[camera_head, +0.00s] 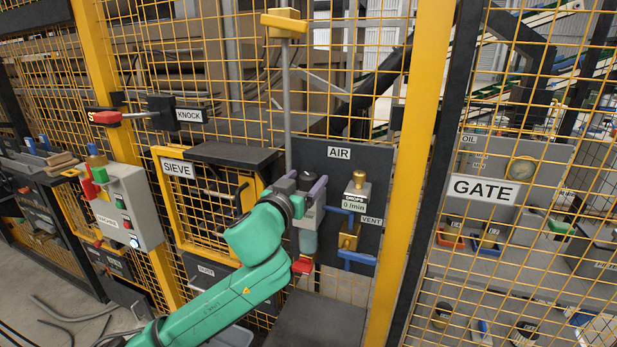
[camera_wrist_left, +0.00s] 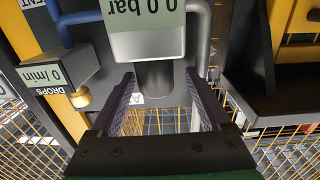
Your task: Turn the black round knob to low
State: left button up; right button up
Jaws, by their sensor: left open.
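The black round knob (camera_head: 309,177) sits on top of the air regulator on the grey AIR panel (camera_head: 341,166). In the left wrist view the knob (camera_wrist_left: 155,77) shows as a dark grey cylinder against the box reading "0.0 bar" (camera_wrist_left: 146,25), picture upside down. My left gripper (camera_head: 302,189) is open at the regulator. In the left wrist view its two fingers (camera_wrist_left: 160,90) stand on either side of the knob, with gaps; I see no clear contact. The low mark is not readable. My right gripper is not in view.
A yellow post (camera_head: 413,150) stands further right. The SIEVE box (camera_head: 215,200) is close on the left.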

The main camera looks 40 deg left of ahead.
pick_arm(q)
jog(key=shift+s+d+r, duration=0.15)
jog(key=shift+s+d, duration=0.1)
jog(key=shift+s+d+r, duration=0.2)
jog(key=shift+s+d, duration=0.05)
jog(key=shift+d, duration=0.05)
jog(key=c, duration=0.9)
jog(key=shift+a, duration=0.15)
grip_shut()
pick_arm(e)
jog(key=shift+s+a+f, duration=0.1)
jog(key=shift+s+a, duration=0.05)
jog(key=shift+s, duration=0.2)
